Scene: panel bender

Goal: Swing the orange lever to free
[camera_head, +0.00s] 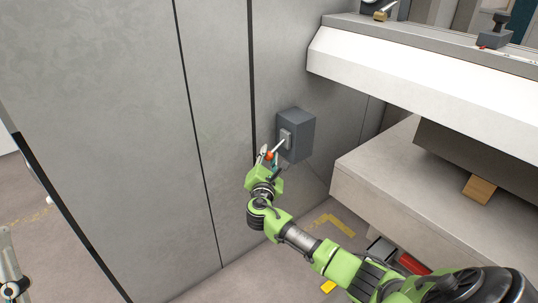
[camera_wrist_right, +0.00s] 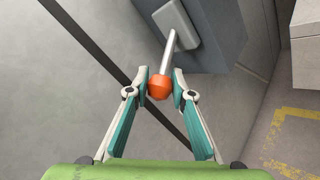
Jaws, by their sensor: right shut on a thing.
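The lever has an orange ball knob (camera_head: 269,155) on a thin silver rod (camera_head: 278,146). The rod comes out of a light plate on a dark grey box (camera_head: 302,132) fixed to the grey wall panel. In the head view the rod slants down to the left from the plate. My right gripper (camera_head: 265,158) is at the knob. In the right wrist view the knob (camera_wrist_right: 160,87) sits between the fingertips of my right gripper (camera_wrist_right: 160,80), which is shut on it. The rod runs up and slightly right to the plate (camera_wrist_right: 176,20).
Tall grey panels (camera_head: 110,120) stand to the left of the box. A white machine ledge (camera_head: 430,85) juts out at the upper right, with a lower pale bed (camera_head: 400,195) under it.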

